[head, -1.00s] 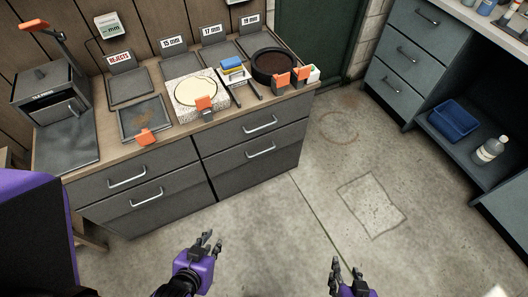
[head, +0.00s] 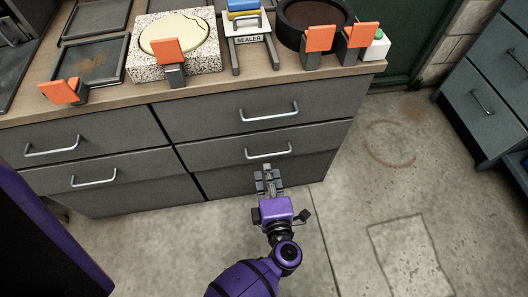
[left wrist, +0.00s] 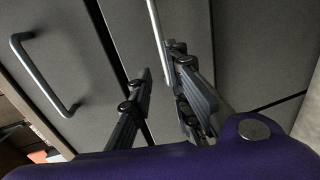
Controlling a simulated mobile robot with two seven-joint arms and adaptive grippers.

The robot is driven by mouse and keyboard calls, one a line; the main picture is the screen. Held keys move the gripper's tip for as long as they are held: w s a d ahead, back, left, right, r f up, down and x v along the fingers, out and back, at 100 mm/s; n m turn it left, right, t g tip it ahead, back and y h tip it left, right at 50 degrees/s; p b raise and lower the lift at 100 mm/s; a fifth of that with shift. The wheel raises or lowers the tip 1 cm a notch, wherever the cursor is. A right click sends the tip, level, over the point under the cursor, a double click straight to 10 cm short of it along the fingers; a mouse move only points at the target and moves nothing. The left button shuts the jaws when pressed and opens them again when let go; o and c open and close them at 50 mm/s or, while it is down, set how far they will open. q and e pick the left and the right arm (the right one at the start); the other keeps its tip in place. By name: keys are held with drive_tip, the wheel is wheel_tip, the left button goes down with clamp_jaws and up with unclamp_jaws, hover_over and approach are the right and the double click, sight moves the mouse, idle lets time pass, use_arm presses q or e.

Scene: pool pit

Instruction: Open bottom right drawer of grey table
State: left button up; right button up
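The grey table (head: 215,86) has two columns of dark grey drawers. Its bottom right drawer (head: 215,160) looks closed, with a silver bar handle (head: 269,154). My left gripper (head: 268,170) is just below and in front of this handle, its fingers pointing at the drawer front. In the left wrist view the fingers (left wrist: 158,80) are apart with nothing clearly between them. A handle bar (left wrist: 156,30) ends close to the right-hand finger; whether they touch I cannot tell. Another handle (left wrist: 42,78) shows at the left there. My right gripper is out of view.
The tabletop holds a speckled block (head: 145,63), a sealer stand (head: 250,40), a dark round pan (head: 290,28) and orange-tabbed clamps along its front edge. Grey drawers (head: 490,95) stand at the right. The floor (head: 350,200) between is clear.

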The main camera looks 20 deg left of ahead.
sight(263, 155)
use_arm(q)
drive_tip(key=shift+n, duration=0.3)
drive_tip(key=x, duration=0.2)
drive_tip(key=b+x, duration=0.1)
drive_tip(key=x, duration=0.5)
drive_tip(key=shift+a+f, duration=0.1)
drive_tip(key=shift+f, duration=0.25)
clamp_jaws()
